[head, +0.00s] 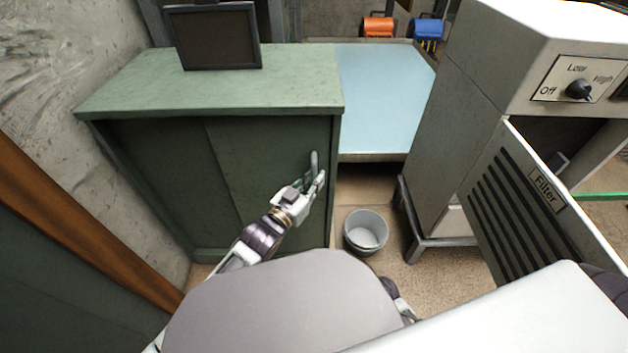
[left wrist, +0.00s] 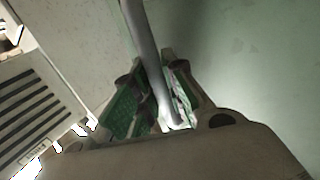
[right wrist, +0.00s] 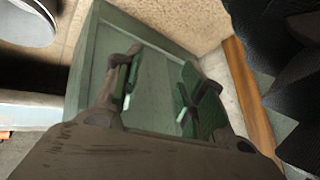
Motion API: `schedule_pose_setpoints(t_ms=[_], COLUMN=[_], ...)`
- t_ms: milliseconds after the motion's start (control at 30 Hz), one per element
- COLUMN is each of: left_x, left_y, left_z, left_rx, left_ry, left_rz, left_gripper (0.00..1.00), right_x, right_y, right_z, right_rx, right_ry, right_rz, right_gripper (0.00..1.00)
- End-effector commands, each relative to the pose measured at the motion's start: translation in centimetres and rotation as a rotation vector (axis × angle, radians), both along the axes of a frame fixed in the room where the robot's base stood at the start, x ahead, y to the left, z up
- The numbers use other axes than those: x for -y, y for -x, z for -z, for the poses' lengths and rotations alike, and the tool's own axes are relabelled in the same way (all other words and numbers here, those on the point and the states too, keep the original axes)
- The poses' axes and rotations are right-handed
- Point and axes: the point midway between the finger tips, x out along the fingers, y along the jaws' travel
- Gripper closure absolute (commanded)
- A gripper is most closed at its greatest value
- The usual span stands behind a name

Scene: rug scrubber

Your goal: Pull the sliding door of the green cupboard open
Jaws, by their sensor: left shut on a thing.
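The green cupboard (head: 140,92) stands at the left in the head view. Its two dark green door panels cover the front, with a seam between them and no visible gap. A grey bar handle (head: 314,160) is on the right panel (head: 260,150), near its right edge. My left gripper (head: 314,184) is shut on this handle. In the left wrist view the handle (left wrist: 148,50) runs between the fingers (left wrist: 155,105). My right gripper (right wrist: 157,95) is open and empty in the right wrist view, with the cupboard behind it.
A dark framed panel (head: 215,38) stands on the cupboard top. A grey bucket (head: 366,232) is on the floor right of the cupboard. A light blue surface (head: 385,90) lies behind. A grey machine (head: 450,120) with an open filter door (head: 530,210) is at the right.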

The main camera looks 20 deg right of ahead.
Motion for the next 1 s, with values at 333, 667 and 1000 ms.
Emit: schedule_pose_setpoints(t_ms=[333, 667, 1000], left_x=[-0.6, -3.7, -8.6], left_y=[-0.2, -1.1, -2.5], left_z=[-0.1, -0.1, -0.1], left_rx=[0.0, -0.001, -0.001], left_ry=[0.0, -0.004, -0.004], left_rz=[0.0, -0.001, -0.002], left_gripper=[1.0, 1.0, 1.0], right_x=[-0.1, 0.5, 1.7], right_y=[-0.4, 0.1, 0.4], right_z=[-0.6, -4.0, -8.8], right_rx=[0.003, -0.05, -0.12], right_ry=[-0.001, 0.054, 0.13], right_rz=[0.006, -0.031, -0.061], right_gripper=[0.6, 0.6, 0.6])
